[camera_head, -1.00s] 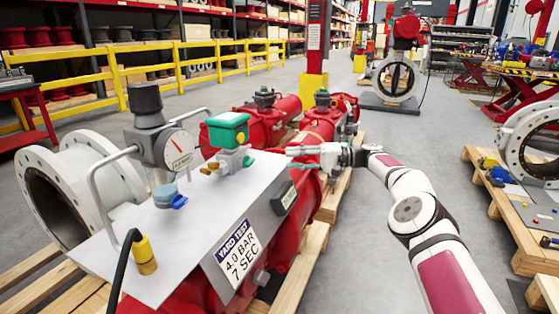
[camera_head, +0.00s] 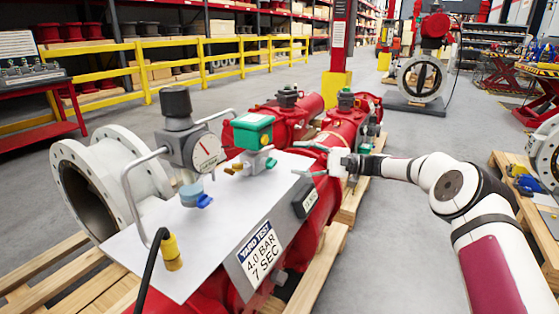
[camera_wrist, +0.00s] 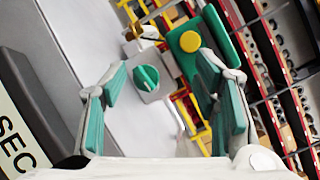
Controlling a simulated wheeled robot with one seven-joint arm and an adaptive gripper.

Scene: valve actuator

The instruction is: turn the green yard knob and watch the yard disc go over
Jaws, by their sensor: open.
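The green knob (camera_head: 271,163) sits on a small grey block on the sloping metal panel (camera_head: 150,250). In the wrist view the green knob (camera_wrist: 147,78) shows its ridged face between my fingers, beyond the tips. My gripper (camera_head: 305,160) is open and empty just right of the knob, and its green-padded fingers (camera_wrist: 162,62) are spread apart. A green box (camera_head: 252,130) stands behind the knob; the wrist view shows a yellow round cap (camera_wrist: 190,41) on it. A large pale valve ring (camera_head: 423,77) with a disc inside stands at the back; I cannot tell if this is the yard disc.
Red actuator bodies (camera_head: 345,120) lie behind on a wooden pallet (camera_head: 330,262).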

